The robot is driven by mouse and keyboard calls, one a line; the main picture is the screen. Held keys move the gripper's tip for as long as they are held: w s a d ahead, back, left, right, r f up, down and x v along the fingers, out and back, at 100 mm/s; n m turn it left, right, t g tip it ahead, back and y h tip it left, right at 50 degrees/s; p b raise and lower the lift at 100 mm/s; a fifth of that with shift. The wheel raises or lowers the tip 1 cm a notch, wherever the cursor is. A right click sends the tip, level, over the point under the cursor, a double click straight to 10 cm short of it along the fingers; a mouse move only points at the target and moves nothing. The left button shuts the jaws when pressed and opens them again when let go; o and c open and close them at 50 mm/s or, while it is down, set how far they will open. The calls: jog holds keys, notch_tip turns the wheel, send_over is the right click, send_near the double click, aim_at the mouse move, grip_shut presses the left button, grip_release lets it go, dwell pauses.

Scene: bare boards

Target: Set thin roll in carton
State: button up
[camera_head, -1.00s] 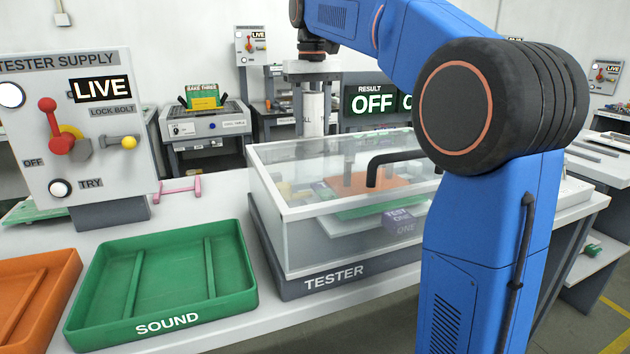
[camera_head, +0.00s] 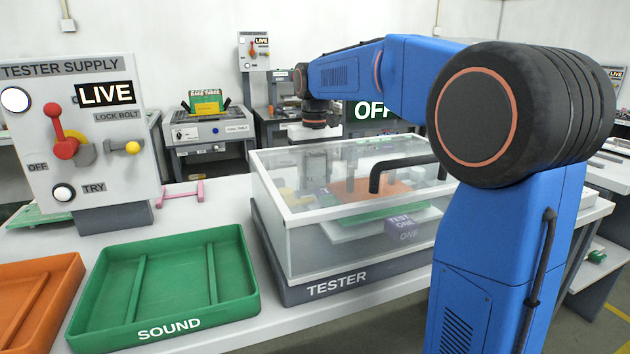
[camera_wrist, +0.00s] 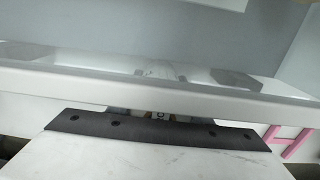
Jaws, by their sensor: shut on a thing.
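My gripper (camera_head: 308,132) hangs under the end of my blue arm, behind the clear-lidded tester. Its lower part shows only dimly through the clear lid. In the wrist view a dark edge of my gripper (camera_wrist: 160,127) lies against a broad white surface, which looks like the white roll (camera_wrist: 160,155) it is shut on. The roll's lower end is hidden. I cannot make out a carton in either view.
The tester (camera_head: 345,285) with its clear lid and black handle stands in front of my gripper. A green SOUND tray (camera_head: 250,293), an orange tray (camera_head: 75,268), a pink piece (camera_head: 180,194) and the supply panel (camera_head: 85,140) are to the left.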

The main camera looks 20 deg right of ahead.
jog(key=shift+f, duration=0.2)
jog(key=o, duration=0.8)
jog(key=shift+f, duration=0.1)
jog(key=o, duration=0.4)
jog(key=shift+o, duration=0.2)
